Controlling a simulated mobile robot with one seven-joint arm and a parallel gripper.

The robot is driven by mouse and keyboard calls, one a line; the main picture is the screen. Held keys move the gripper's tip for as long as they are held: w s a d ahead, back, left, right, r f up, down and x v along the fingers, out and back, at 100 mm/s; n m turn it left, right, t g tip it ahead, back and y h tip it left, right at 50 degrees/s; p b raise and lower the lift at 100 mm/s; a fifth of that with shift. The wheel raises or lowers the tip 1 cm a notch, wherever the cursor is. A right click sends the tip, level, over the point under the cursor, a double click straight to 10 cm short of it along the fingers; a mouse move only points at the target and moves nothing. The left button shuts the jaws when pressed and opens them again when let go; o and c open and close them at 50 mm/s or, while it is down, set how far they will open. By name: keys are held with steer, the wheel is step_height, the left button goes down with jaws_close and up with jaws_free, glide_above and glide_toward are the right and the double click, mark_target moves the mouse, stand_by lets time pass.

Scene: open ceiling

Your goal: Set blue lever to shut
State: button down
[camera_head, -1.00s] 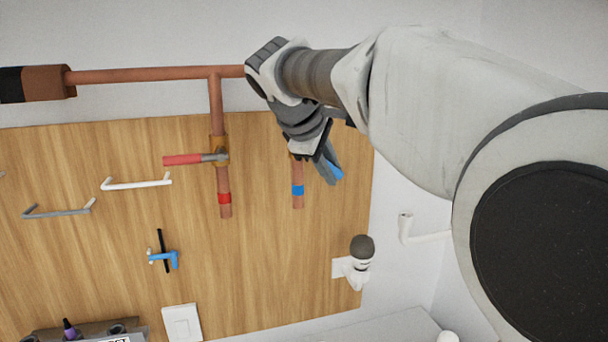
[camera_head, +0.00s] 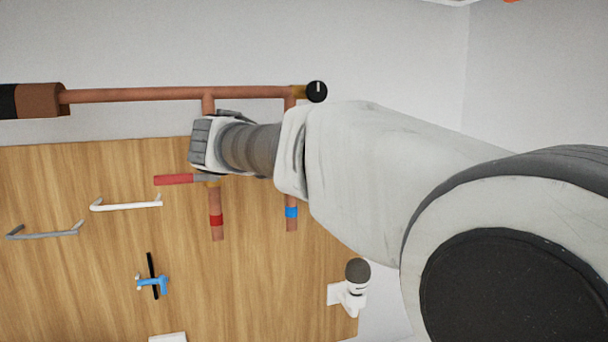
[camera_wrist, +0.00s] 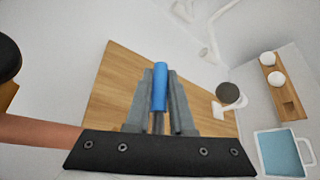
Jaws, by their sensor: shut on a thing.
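The blue lever (camera_wrist: 160,74) shows in the wrist view as a blue handle between the two grey fingers of my gripper (camera_wrist: 160,98). The fingers are closed on it from both sides. In the head view my forearm and wrist cover the fingers and the blue lever. The lever's valve body on that pipe is hidden.
A black knob (camera_head: 316,91) ends the horizontal pipe (camera_head: 140,95). Handles, a small blue tap (camera_head: 152,282) and a white fixture (camera_head: 351,288) are on the wooden board (camera_head: 80,290).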

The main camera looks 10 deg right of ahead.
steer(key=shift+r, duration=0.1)
stand_by(0.3)
steer(key=c, duration=0.8)
jaws_free()
steer(key=shift+a, duration=0.1)
steer(key=b+v, duration=0.1)
steer(key=v, duration=1.6)
steer(key=shift+a, duration=0.15)
